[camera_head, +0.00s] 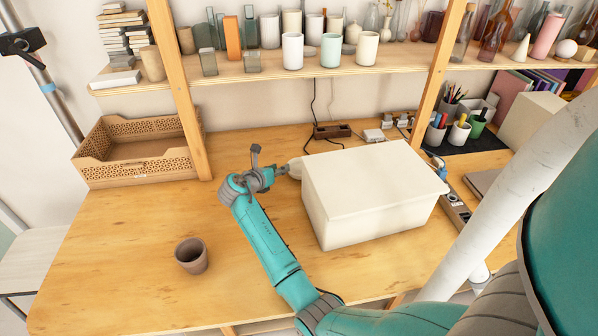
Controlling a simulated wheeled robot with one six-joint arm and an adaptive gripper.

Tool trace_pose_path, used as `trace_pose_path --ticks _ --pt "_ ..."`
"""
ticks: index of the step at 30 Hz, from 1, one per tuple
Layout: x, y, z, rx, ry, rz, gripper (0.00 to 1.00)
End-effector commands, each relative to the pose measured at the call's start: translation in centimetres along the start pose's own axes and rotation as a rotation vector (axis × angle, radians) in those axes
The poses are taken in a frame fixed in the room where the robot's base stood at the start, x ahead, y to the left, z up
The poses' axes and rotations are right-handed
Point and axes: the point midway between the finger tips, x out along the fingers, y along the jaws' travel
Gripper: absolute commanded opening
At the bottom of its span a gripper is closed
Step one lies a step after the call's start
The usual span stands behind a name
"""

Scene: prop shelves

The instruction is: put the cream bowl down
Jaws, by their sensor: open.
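A brown cup (191,256) stands front left. A perforated wooden crate (135,150) sits at the back left. A shelf (300,72) of vases runs above the table. Pen cups (458,133) and a power strip (455,207) are at right. The table's left front is mostly clear.

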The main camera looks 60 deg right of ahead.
Motion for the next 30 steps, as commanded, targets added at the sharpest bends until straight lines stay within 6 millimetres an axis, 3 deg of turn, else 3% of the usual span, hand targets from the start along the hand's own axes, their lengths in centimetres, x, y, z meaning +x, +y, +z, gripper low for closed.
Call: trace_pose_path --ticks 8,18,27,30 --pt "2.0 0.0 -0.2 0.000 0.000 0.001 0.42" --pt "6.2 0.0 -0.6 0.001 0.001 0.001 0.42" --pt "6.6 0.0 -0.7 0.001 0.000 0.003 0.42" --pt "6.6 0.0 -0.6 0.002 0.000 0.003 0.17"
